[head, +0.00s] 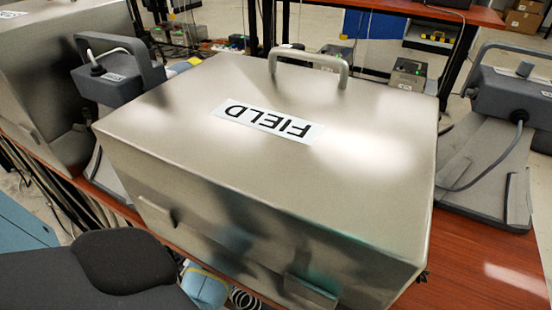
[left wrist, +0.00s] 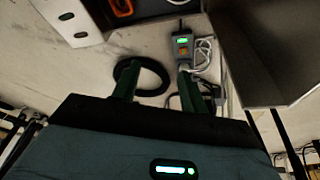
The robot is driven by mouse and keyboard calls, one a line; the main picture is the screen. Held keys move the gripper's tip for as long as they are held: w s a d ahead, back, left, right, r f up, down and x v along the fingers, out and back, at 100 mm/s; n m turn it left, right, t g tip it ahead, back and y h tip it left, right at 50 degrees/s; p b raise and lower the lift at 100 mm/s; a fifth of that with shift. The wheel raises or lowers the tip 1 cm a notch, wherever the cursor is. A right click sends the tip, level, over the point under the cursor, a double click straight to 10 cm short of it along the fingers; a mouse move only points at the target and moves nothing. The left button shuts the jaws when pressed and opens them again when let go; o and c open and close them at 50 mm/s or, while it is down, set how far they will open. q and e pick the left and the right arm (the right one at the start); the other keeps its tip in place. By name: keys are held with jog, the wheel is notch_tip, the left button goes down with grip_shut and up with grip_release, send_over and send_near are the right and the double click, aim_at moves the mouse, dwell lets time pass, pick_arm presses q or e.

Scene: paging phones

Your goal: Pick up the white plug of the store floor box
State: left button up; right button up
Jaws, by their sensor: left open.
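My left gripper (left wrist: 157,72) shows in the left wrist view with its two green fingers apart and nothing visible between them. Past the right finger is a small grey box (left wrist: 182,46) with a green light, on a pale floor. A white cable (left wrist: 204,52) lies beside it. I cannot tell whether this is the store floor box, and I cannot make out a white plug. In the head view, small boxes with green lights, such as one at the back right (head: 408,73), stand beyond the table; their labels are unreadable. My right gripper is not in view.
A large metal case (head: 200,110) labelled FIELD fills the head view's middle, on a red-brown table (head: 465,265). Grey phone units stand left (head: 115,85) and right (head: 510,95). In the left wrist view, a black ring (left wrist: 152,75) lies left of the small box.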

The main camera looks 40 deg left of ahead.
pick_arm(q)
jog(key=w+d+f+n+h+b, duration=0.1)
jog(key=w+d+f+b, duration=0.1)
jog(key=w+f+b, duration=0.1)
jog(key=w+d+f+n+h+b, duration=0.1)
jog(key=w+d+f+n+b, duration=0.1)
jog(key=w, duration=0.3)
jog(key=w+d+f+n+g+h+b, duration=0.1)
jog(key=w+d+f+n+b, duration=0.1)
jog(key=w+f+b, duration=0.1)
jog(key=shift+w+d+f+b, duration=0.25)
jog(key=shift+w+f+b, duration=0.05)
jog(key=shift+w+b, duration=0.15)
jog(key=shift+w+d, duration=0.15)
jog(key=shift+w+r, duration=0.1)
pick_arm(e)
notch_tip(320, 180, down, 11)
jog(key=shift+w+a+r+g, duration=0.2)
jog(key=shift+a+g, duration=0.1)
jog(key=shift+g, duration=0.1)
pick_arm(q)
notch_tip(320, 180, down, 2)
jog(key=shift+f+b, duration=0.15)
jog(key=shift+b, duration=0.65)
jog(key=shift+f, duration=0.2)
pick_arm(e)
jog(key=shift+s+f, duration=0.55)
jog(key=shift+f, duration=0.35)
